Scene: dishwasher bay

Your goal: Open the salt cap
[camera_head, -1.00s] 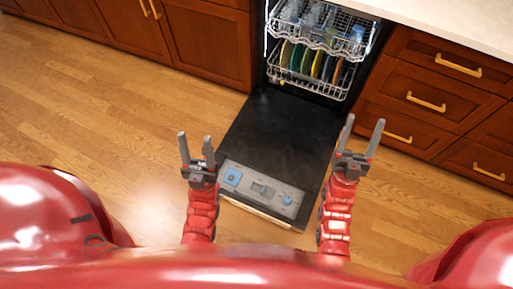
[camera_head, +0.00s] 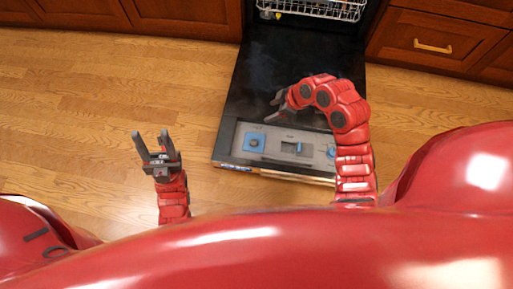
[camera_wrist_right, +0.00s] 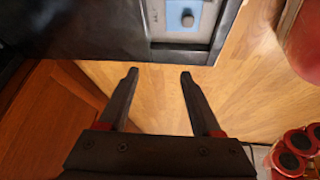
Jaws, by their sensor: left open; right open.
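The dishwasher door (camera_head: 300,60) lies open and flat, with a grey panel (camera_head: 275,156) set in its inner face near the front edge. On the panel, a round cap sits in a blue square (camera_head: 255,142) at the left. A blue round piece (camera_head: 331,152) is at the right; I cannot tell which is the salt cap. The blue square also shows at the top of the right wrist view (camera_wrist_right: 184,16). My right gripper (camera_head: 275,104) is open and empty above the door, fingers pointing left, touching no cap. My left gripper (camera_head: 150,147) is open and empty left of the door.
A slider (camera_head: 297,148) sits mid-panel between the blue pieces. A white lower rack (camera_head: 315,9) shows at the top inside the dishwasher. Brown cabinets (camera_head: 435,35) stand either side. The wooden floor (camera_head: 80,110) left of the door is clear.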

